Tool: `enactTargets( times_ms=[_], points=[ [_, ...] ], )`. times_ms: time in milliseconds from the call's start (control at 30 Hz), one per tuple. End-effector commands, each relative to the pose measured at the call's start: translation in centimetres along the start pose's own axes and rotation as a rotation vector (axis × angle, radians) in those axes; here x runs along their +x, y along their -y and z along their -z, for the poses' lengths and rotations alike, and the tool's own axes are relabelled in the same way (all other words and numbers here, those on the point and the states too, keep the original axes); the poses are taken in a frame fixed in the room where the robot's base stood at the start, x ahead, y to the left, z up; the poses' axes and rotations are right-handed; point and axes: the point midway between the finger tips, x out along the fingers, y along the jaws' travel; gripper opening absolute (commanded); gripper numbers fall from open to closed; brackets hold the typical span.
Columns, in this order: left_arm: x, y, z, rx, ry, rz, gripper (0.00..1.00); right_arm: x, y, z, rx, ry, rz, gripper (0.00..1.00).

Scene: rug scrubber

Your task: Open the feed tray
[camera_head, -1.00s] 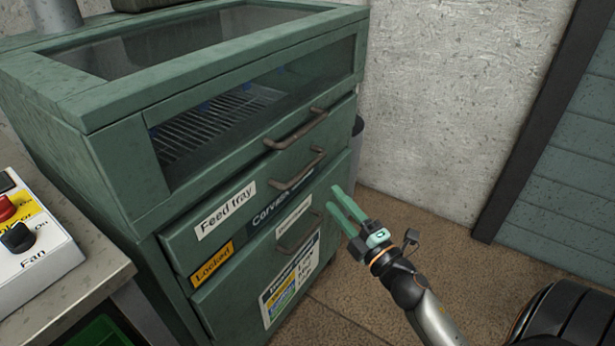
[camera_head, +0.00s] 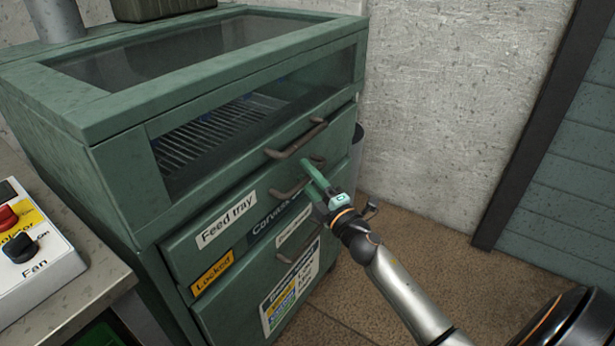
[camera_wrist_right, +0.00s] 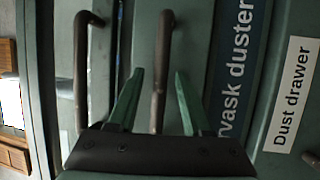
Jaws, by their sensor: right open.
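The feed tray (camera_head: 185,250) is a green drawer front in the cabinet, with a white "Feed tray" label (camera_head: 226,218). It looks closed. Its dark bar handle (camera_head: 284,192) is partly hidden by my right gripper (camera_head: 308,172). In the right wrist view, my right gripper (camera_wrist_right: 160,77) is open, with its green fingers on either side of the feed tray handle (camera_wrist_right: 161,50). I cannot tell whether a finger touches the handle. My left gripper is not in view.
Another handle (camera_head: 297,138) sits just above, on the windowed upper section. A dust drawer (camera_head: 235,307) with its own handle lies below. A yellow "Locked" label (camera_head: 212,272) is on the front. A control box (camera_head: 35,240) stands at left. Floor at right is clear.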

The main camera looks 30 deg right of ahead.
Motion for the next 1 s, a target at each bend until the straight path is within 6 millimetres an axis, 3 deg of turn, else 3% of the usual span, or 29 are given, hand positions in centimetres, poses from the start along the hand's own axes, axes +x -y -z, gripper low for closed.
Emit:
enactTargets(
  times_ms=[133, 567, 1000],
  points=[
    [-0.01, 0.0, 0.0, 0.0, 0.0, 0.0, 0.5, -0.02, 0.02, 0.0, 0.0, 0.0, 0.0, 0.48],
    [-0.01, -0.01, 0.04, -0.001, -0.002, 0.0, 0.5, -0.05, 0.03, 0.02, 0.001, 0.0, 0.0, 0.0],
    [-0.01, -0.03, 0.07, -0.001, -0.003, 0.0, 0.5, -0.06, 0.05, 0.03, 0.001, 0.0, 0.001, 0.0]
  ],
)
